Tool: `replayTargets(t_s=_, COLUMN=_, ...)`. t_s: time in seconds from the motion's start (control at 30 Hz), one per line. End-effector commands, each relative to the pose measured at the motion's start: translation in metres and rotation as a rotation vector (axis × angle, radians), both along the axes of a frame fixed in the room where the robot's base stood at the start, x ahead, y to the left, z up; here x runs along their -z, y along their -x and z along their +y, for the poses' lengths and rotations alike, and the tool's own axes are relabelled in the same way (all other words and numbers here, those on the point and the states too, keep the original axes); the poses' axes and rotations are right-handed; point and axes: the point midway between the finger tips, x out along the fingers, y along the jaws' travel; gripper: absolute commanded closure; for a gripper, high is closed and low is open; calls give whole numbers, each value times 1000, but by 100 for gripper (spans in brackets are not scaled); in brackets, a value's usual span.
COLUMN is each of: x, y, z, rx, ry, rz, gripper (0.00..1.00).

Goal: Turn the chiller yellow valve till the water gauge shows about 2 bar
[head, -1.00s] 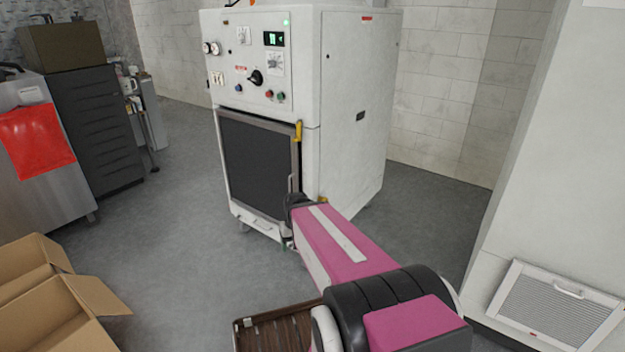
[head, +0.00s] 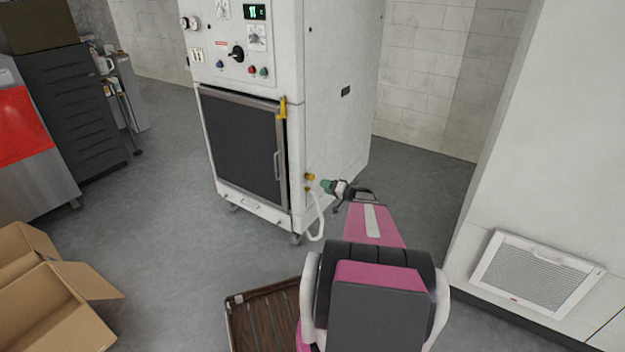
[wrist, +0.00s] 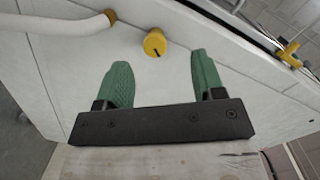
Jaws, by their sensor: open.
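The chiller (head: 335,120) is a tall white cabinet with a dark front grille. Its yellow valve (head: 310,177) is a small round knob low on the right side. In the wrist view the yellow valve (wrist: 155,43) has a dark mark on its face. It lies beyond the fingertips, roughly between them and apart from both. My gripper (head: 327,186) is near the valve, to its right in the head view. Its green fingers (wrist: 160,70) are spread open and empty.
A white hose (wrist: 55,24) runs from a yellow fitting (wrist: 110,17) beside the valve. A yellow handle (head: 283,108) sticks out at the front door edge. Cardboard boxes (head: 60,310) stand at lower left. A white vented panel (head: 535,275) is at right.

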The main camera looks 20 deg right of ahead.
Motion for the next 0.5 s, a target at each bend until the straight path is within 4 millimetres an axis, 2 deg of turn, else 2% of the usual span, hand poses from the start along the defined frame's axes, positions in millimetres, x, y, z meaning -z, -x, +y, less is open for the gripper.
replayTargets(t_s=0.03, x=3, y=-3, z=-14, rx=27, ry=-11, rz=-24, gripper=37)
replayTargets(t_s=0.17, x=3, y=-4, z=-28, rx=64, ry=-24, rz=-62, gripper=37)
replayTargets(t_s=0.37, x=2, y=-20, z=-17, rx=64, ry=-25, rz=-66, gripper=37)
replayTargets(t_s=0.5, x=2, y=-40, z=-2, rx=63, ry=-24, rz=-65, gripper=37)
